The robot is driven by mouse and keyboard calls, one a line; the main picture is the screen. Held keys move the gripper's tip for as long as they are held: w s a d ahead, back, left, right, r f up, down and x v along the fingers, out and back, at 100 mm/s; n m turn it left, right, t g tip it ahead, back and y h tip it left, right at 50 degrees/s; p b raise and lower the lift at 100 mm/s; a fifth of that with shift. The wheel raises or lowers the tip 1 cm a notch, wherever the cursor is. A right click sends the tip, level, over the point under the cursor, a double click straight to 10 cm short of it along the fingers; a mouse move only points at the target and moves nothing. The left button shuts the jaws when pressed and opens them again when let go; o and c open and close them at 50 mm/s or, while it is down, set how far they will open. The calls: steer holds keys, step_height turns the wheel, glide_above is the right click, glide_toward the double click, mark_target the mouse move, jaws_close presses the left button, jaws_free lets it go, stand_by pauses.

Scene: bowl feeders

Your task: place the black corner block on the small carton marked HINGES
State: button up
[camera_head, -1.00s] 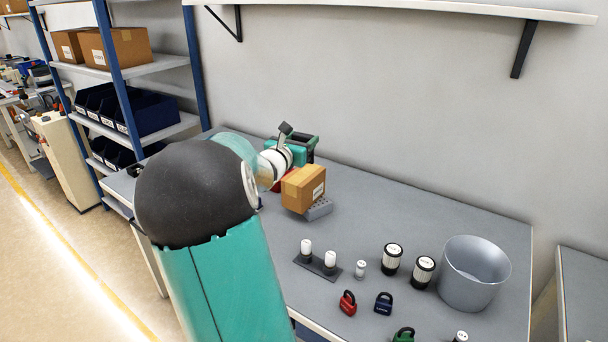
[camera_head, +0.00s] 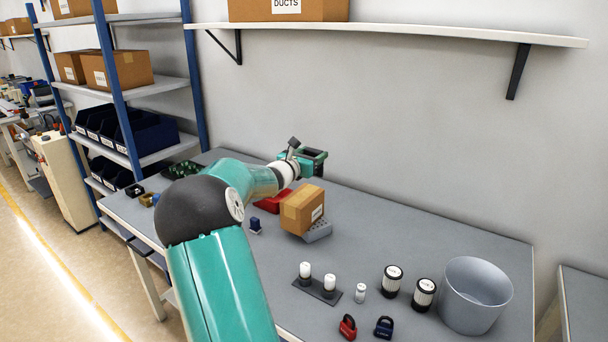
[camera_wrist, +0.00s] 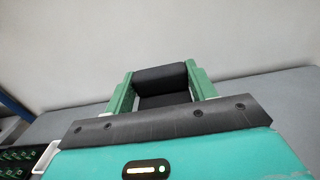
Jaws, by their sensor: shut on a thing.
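My gripper (camera_head: 315,160) is raised above the back of the grey bench in the head view. In the wrist view its two green fingers (camera_wrist: 160,76) are shut on the black corner block (camera_wrist: 162,80), which spans the gap between them. A small brown carton (camera_head: 296,213) with a white label stands on the bench, to the near side of my gripper in the head view. Its label is too small to read. The gripper appears above and beyond the carton, apart from it.
A grey block (camera_head: 319,232) lies against the carton's base and a red bin (camera_head: 272,202) is left of it. White-capped parts, padlocks and a metal bucket (camera_head: 476,296) stand toward the right. A wall shelf (camera_head: 400,33) holds a DUCTS carton (camera_head: 330,12).

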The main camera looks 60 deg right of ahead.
steer(key=shift+w+d+f, duration=0.3)
steer(key=shift+w+f, duration=0.25)
steer(key=shift+f, duration=0.75)
steer(key=shift+w+d+f, duration=0.35)
steer(key=shift+w+f, duration=0.25)
steer(key=shift+f, duration=0.75)
steer(key=shift+w+d+f, duration=0.3)
steer(key=shift+w+f, duration=0.25)
steer(key=shift+f, duration=0.75)
steer(key=shift+f, duration=0.15)
steer(key=o, duration=1)
steer(key=shift+c, duration=0.2)
steer(key=shift+r, duration=0.2)
steer(key=w+a, duration=0.1)
steer(key=a, duration=1)
steer(key=shift+w+a, duration=0.4)
